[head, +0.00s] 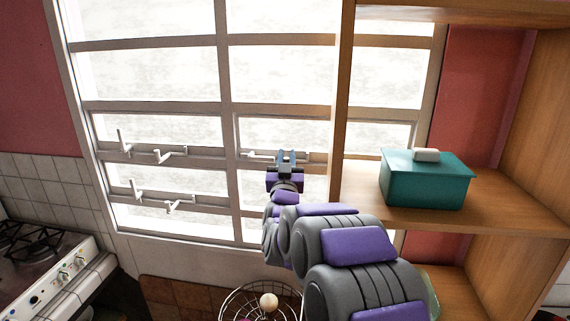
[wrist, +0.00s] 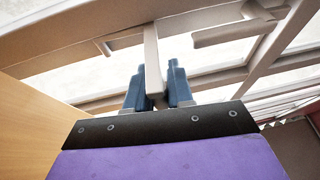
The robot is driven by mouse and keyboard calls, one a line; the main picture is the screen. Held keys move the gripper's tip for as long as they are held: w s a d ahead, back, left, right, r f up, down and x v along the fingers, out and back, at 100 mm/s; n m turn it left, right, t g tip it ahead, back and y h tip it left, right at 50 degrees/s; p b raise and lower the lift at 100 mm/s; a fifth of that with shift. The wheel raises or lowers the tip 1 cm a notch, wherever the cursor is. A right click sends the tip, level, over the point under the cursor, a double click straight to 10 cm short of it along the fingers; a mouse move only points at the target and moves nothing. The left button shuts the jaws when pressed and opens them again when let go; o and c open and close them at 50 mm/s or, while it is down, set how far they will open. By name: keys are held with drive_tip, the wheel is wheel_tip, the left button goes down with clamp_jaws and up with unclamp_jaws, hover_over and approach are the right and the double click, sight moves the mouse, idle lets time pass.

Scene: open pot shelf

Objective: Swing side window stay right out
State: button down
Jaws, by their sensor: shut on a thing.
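The window (head: 225,100) has pale frames and bright panes with several white stays and handles. My gripper (head: 287,157) is at the middle rail of the right-hand window section, just left of the wooden shelf upright. In the wrist view, the two blue fingers of my gripper (wrist: 158,85) are shut on a pale bar, the window stay (wrist: 152,58). The stay runs from the frame down between the fingers. In the head view my gripper hides most of the held part.
A wooden shelf (head: 356,207) stands close on the right, with a teal lidded box (head: 425,187) on it. A wire basket (head: 240,302) holding a pale round thing is below my arm. A stove (head: 60,275) is at lower left. More white stays (head: 180,204) stick out at left.

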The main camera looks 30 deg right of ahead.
drive_tip(key=shift+d+n+y, duration=0.1)
drive_tip(key=shift+n+y, duration=0.2)
drive_tip(key=shift+y, duration=0.3)
drive_tip(key=c, duration=1.1)
unclamp_jaws()
drive_tip(key=shift+s+f, duration=0.1)
drive_tip(key=shift+f, duration=0.05)
